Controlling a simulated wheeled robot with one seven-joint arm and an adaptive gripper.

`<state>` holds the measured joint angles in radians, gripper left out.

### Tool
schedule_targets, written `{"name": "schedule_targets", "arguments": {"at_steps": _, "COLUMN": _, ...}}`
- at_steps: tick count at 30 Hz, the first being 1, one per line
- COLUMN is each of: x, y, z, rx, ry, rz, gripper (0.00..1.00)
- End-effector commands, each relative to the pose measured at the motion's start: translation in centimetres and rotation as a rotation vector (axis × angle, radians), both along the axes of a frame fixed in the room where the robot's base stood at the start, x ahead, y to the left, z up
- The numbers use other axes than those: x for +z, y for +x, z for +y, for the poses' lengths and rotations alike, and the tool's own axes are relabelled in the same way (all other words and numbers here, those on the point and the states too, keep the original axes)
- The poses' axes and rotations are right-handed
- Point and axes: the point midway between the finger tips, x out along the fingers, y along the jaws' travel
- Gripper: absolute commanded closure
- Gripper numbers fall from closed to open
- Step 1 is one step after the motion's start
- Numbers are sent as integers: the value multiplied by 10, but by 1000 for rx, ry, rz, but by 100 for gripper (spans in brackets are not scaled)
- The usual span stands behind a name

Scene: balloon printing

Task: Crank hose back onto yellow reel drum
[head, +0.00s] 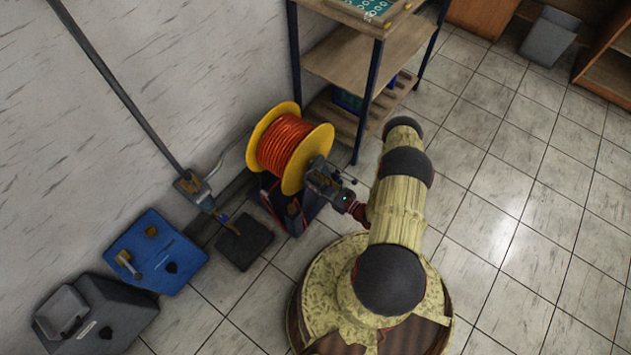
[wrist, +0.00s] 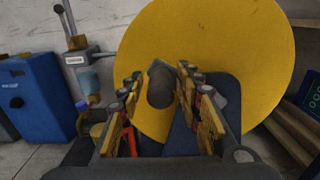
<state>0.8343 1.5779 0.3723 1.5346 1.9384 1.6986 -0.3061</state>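The yellow reel drum (head: 316,160) stands upright in the head view, with orange-red hose (head: 285,142) wound around it between its two flanges. In the wrist view its yellow flange (wrist: 225,50) fills the middle. A dark grey crank handle (wrist: 160,84) points towards the wrist camera in front of the flange. My gripper (head: 325,180) is at the right side of the drum. In the wrist view my gripper's fingers (wrist: 160,78) are spread, one on each side of the handle. Firm contact with the handle does not show. The crank's arm is mostly hidden.
A shelf rack (head: 375,60) stands just behind the reel, close to my arm. A blue box (head: 155,250) and a dark grey unit (head: 100,318) sit along the wall at left. The tiled floor (head: 530,220) at right is clear.

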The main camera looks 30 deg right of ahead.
Motion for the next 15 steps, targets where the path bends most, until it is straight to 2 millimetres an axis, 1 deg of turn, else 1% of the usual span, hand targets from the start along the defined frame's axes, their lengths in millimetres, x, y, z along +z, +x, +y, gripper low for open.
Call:
{"name": "schedule_targets", "arguments": {"at_steps": 2, "x": 0, "y": 0, "z": 0, "rx": 0, "ry": 0, "rz": 0, "gripper": 72}}
{"name": "schedule_targets", "arguments": {"at_steps": 15, "x": 0, "y": 0, "z": 0, "rx": 0, "ry": 0, "rz": 0, "gripper": 97}}
